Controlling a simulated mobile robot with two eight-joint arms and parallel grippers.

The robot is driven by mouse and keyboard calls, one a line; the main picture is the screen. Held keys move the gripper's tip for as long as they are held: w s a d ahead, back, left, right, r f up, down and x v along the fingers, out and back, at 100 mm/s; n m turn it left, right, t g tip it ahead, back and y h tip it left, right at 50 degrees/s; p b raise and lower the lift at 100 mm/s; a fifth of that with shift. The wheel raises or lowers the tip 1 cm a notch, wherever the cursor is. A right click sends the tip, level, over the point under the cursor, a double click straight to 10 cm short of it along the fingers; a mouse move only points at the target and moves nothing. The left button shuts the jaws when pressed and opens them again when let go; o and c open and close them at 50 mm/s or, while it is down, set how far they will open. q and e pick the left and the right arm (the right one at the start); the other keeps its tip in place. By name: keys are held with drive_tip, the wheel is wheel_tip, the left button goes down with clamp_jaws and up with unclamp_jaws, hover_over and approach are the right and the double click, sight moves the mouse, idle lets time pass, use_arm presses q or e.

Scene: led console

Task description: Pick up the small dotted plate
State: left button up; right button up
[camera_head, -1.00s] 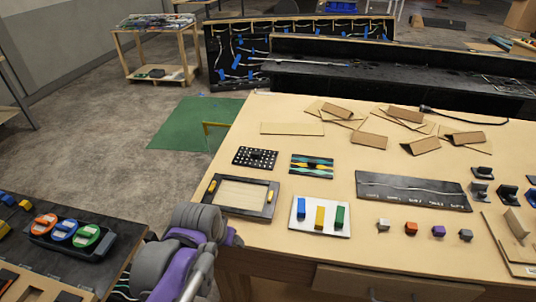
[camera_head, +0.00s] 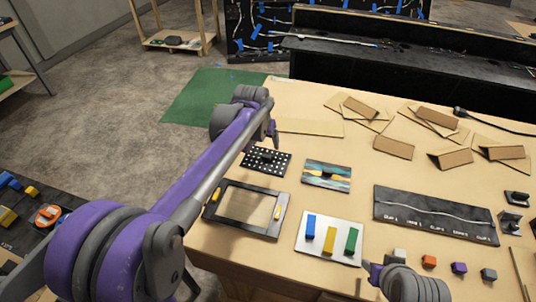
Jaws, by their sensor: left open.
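The small dotted plate (camera_head: 280,161) is black with white dots and a dark raised handle in its middle. It lies flat on the wooden table, behind the black frame. My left arm reaches in from the lower left, and my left gripper (camera_head: 272,129) is above the plate's far side, pointing down. It is open and apart from the plate, though its fingers show only small and partly behind the wrist. My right gripper (camera_head: 374,271) shows in part at the bottom, near the white plate; its jaws cannot be made out.
A black frame (camera_head: 209,211) lies in front of the dotted plate. A striped plate (camera_head: 327,176) lies to its right. A white plate (camera_head: 331,255) carries blue, yellow and green blocks. A long black panel (camera_head: 435,212) and several small coloured blocks are farther right. Cardboard pieces (camera_head: 393,147) lie behind.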

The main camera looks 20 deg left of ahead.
sight(266, 155)
use_arm(q)
drive_tip(key=x, duration=0.4)
drive_tip(key=shift+s, duration=0.2)
use_arm(e)
drive_tip(key=shift+s+f, duration=0.15)
use_arm(q)
drive_tip(key=f, duration=0.1)
drive_tip(key=f+b, duration=0.1)
drive_tip(key=f, duration=0.1)
drive_tip(key=w+f, duration=0.1)
drive_tip(key=f, duration=0.1)
drive_tip(key=shift+a+b, duration=0.3)
drive_tip(key=shift+b, duration=0.1)
use_arm(e)
drive_tip(key=shift+s+f, duration=0.45)
drive_tip(key=shift+f, duration=0.2)
drive_tip(key=shift+s+f, duration=0.4)
drive_tip(key=shift+f, duration=0.2)
use_arm(q)
drive_tip(key=shift+w+r, duration=0.1)
use_arm(e)
drive_tip(key=shift+r, duration=0.1)
use_arm(q)
drive_tip(key=shift+w, duration=0.15)
drive_tip(key=c, duration=0.3)
use_arm(e)
drive_tip(key=shift+w, duration=0.2)
use_arm(q)
clamp_jaws()
